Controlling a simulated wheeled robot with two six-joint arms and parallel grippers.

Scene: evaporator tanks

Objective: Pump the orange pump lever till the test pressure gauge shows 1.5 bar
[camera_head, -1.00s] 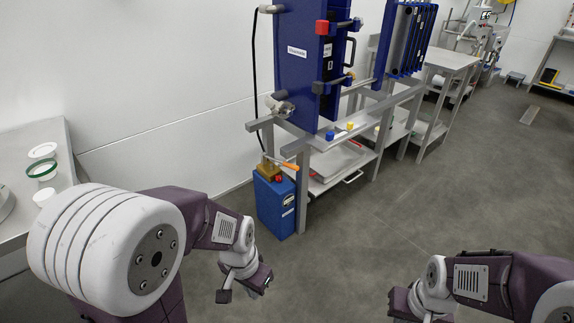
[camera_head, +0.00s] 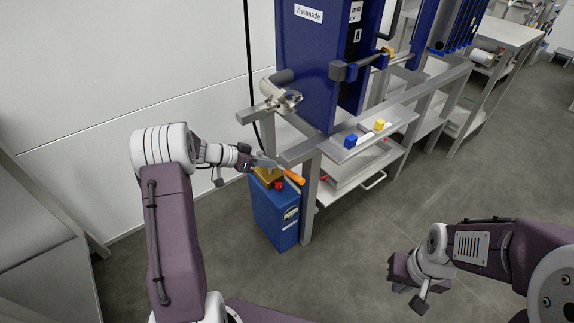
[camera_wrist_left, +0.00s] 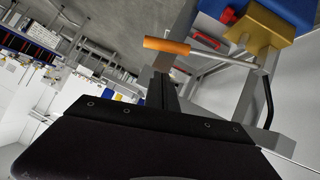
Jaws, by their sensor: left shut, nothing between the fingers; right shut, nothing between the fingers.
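The pump is a blue box (camera_head: 275,212) with a brass-coloured top (camera_head: 266,175) and a red knob (camera_head: 279,185). Its lever has an orange handle (camera_head: 294,177) pointing right. In the left wrist view the orange handle (camera_wrist_left: 167,46) lies just beyond my fingertips, on a thin metal rod (camera_wrist_left: 225,59). My left gripper (camera_head: 268,163) is shut and empty, close beside the lever; I cannot tell if it touches. My right gripper (camera_head: 396,272) is shut and empty, low at the right, away from the pump. I cannot make out a readable pressure gauge.
A metal frame stands right of the pump, its leg (camera_head: 309,200) close to the lever. It carries a tall blue plate unit (camera_head: 312,60), and a ledge with a blue cube (camera_head: 351,141) and a yellow cube (camera_head: 379,125). Open floor (camera_head: 350,255) lies in front.

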